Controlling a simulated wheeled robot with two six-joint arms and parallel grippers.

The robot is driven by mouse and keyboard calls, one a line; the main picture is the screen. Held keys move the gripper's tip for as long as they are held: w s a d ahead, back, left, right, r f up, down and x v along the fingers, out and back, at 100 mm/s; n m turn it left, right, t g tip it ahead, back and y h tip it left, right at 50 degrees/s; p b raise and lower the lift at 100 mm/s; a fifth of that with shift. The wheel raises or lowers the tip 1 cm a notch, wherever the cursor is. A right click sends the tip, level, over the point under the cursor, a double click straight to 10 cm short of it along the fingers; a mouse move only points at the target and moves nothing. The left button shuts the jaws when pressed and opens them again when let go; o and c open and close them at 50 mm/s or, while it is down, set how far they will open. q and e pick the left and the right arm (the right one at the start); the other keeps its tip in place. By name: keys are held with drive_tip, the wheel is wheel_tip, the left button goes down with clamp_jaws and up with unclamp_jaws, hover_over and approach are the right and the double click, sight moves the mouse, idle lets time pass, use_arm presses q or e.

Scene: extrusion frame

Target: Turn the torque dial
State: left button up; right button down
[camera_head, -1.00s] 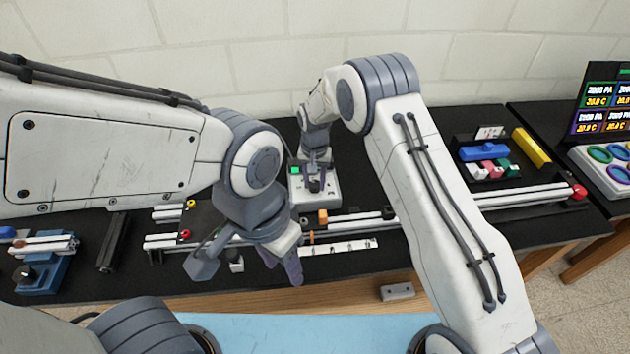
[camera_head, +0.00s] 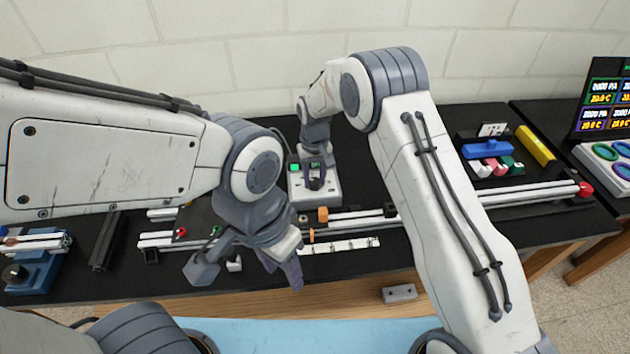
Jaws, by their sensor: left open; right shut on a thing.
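The torque unit is a light grey box (camera_head: 328,196) with a small green light, at the back middle of the bench in the head view. My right gripper (camera_head: 315,180) points down on top of this box. It is shut on what looks like the box's dial, which the fingers and wrist mostly hide. My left gripper (camera_head: 246,272) is open, with its fingers wide apart and nothing seen between them. It hangs over the front of the bench, in front of and to the left of the box.
Long metal rails (camera_head: 350,222) with orange and black pieces run across the bench before the box. A white strip (camera_head: 345,246) lies in front of them. A blue clamp-like fixture (camera_head: 40,275) is at the left. Coloured blocks (camera_head: 497,167) and a yellow bar (camera_head: 534,146) are at the right.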

sight(314, 180)
drive_tip(key=shift+n, duration=0.8)
drive_tip(key=shift+c, duration=2.3)
unclamp_jaws()
drive_tip(key=shift+b, duration=0.3)
wheel_tip(314, 180, up, 11)
drive_tip(key=b, duration=0.3)
drive_tip(key=shift+f, duration=0.2)
